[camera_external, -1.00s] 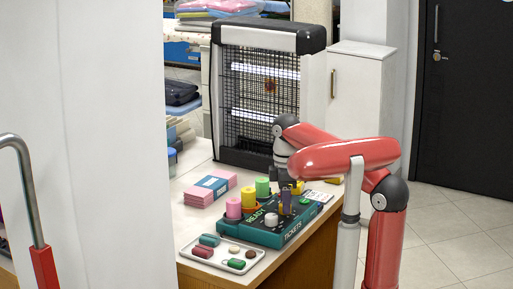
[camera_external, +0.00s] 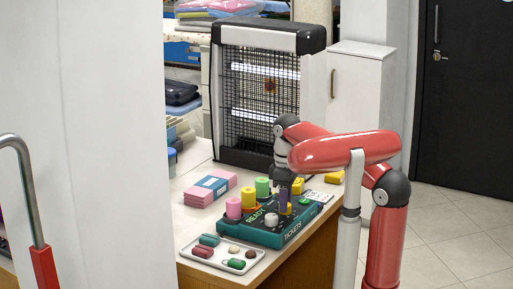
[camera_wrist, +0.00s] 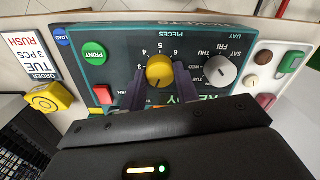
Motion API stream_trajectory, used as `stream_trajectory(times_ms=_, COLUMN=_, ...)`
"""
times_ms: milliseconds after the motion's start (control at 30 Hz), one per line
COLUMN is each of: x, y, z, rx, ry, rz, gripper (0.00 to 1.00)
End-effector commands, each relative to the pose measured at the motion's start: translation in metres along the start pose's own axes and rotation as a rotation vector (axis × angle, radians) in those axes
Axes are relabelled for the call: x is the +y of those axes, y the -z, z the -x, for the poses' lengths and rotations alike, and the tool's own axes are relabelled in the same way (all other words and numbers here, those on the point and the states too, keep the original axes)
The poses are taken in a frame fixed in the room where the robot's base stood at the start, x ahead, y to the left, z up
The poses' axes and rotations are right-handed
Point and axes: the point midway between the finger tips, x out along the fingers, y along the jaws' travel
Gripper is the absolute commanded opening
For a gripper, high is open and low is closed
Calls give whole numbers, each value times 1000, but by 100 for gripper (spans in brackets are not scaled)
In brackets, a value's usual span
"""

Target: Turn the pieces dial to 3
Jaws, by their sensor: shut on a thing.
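The pieces dial (camera_wrist: 160,71) is a round yellow knob on the dark teal ticket machine (camera_wrist: 110,72). Its printed numbers show upside down around it in the wrist view. A small dark mark shows near the knob's lower edge, but I cannot tell surely which number it points to. My gripper (camera_wrist: 160,82) has one finger on each side of the knob and is shut on it. In the external view, my gripper (camera_external: 285,204) points down at the machine (camera_external: 262,236), and its fingers mostly hide the knob.
A white day dial (camera_wrist: 222,71) sits beside the pieces dial. A green print button (camera_wrist: 94,54) and a red button (camera_wrist: 103,94) are on the other side. An order card (camera_wrist: 30,58) reads TUE, 3 PCS, RUSH.

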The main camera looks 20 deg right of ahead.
Motion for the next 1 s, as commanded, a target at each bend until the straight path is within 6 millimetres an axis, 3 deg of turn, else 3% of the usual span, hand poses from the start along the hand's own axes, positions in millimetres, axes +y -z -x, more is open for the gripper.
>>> stream_trajectory(times_ms=1000, x=-1, y=0, z=1, rx=34, ry=0, rz=-948, gripper=8)
